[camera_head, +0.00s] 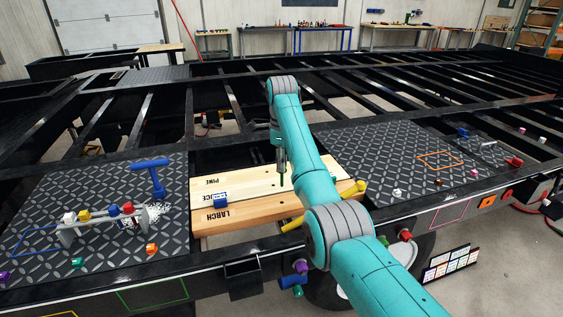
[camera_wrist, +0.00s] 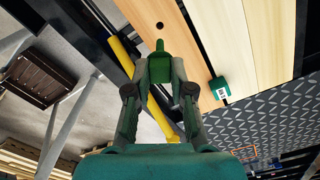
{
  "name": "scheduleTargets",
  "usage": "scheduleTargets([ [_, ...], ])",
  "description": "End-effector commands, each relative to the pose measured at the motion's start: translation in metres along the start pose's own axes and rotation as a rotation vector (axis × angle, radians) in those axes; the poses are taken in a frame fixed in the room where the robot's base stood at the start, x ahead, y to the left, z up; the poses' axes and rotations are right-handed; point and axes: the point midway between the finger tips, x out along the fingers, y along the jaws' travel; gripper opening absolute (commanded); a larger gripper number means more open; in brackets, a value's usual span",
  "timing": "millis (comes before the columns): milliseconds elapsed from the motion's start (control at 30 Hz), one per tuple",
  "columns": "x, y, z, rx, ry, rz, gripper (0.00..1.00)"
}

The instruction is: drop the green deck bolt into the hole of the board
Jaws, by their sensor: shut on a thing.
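My gripper (camera_wrist: 153,80) is shut on the green deck bolt (camera_wrist: 153,66), whose tip points toward the top of the wrist view. In the head view my gripper (camera_head: 281,160) hangs over the wooden boards, with the thin dark green bolt (camera_head: 282,181) upright below it. The board with the hole (camera_wrist: 185,60) is tan and lies at the left of the boards in the wrist view. Its dark round hole (camera_wrist: 159,25) shows just beyond the bolt tip, apart from it.
A blue block (camera_head: 220,201) sits on the boards. A yellow bar (camera_head: 293,224) runs beside them, partly behind my arm. On the left deck plate stand a rack of coloured pieces (camera_head: 100,215) and a blue T-shaped tool (camera_head: 152,170). Open frame gaps lie behind the boards.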

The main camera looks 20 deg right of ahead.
Motion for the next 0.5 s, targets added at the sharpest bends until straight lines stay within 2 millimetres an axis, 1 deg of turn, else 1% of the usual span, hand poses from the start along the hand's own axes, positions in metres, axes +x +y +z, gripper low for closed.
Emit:
scheduleTargets([
  [267, 0.01, 0.0, 0.001, 0.0, 0.0, -0.002, 0.0],
  [500, 0.029, 0.0, 0.0, 0.0, 0.001, -0.001, 0.0],
])
